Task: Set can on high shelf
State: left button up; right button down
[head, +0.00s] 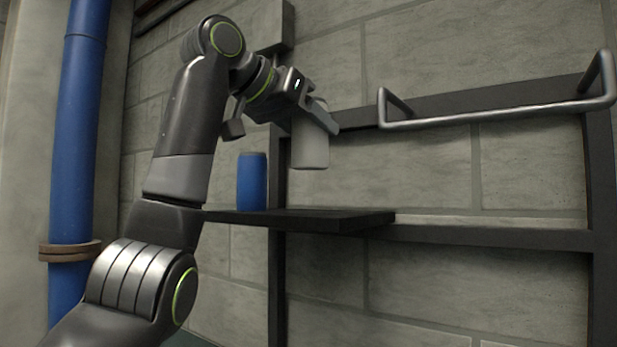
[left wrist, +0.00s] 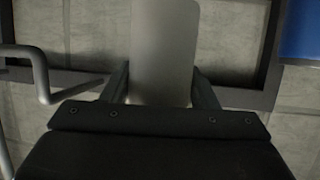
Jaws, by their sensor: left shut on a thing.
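A light grey can (head: 311,140) is held upright by my left gripper (head: 318,112), above the dark shelf (head: 335,219). There is a visible gap between the bottom of the can and the shelf top. In the left wrist view, the grey can (left wrist: 165,50) stands between the two fingers of my left gripper (left wrist: 163,85). A blue can (head: 252,181) stands upright on the shelf, to the left of the held can. My right gripper is in neither view.
A metal rail (head: 500,112) on a dark frame juts from the block wall at the right. A blue pipe (head: 77,130) runs vertically at the left. The shelf's right part is bare.

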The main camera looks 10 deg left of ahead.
aim_at(313, 169)
pick_arm(q)
jog(key=shift+f, duration=0.65)
jog(key=shift+w+d+f, duration=0.3)
jog(key=shift+w+f, duration=0.25)
jog(key=shift+f, duration=0.25)
jog(key=shift+w+d+f, duration=0.2)
jog(key=shift+w+f, duration=0.1)
jog(key=shift+f, duration=0.15)
jog(key=shift+s+a+f+p, duration=0.15)
jog(key=shift+s+f+p, duration=0.2)
jog(key=shift+f, duration=0.4)
jog(key=shift+s+f, duration=0.1)
jog(key=shift+f, duration=0.25)
jog(key=shift+a+f, duration=0.1)
jog(key=shift+f, duration=0.2)
jog(key=shift+w+f, duration=0.2)
jog(key=shift+s+f, duration=0.1)
jog(key=shift+f, duration=0.05)
jog(key=o, duration=1)
jog(key=shift+o, duration=0.8)
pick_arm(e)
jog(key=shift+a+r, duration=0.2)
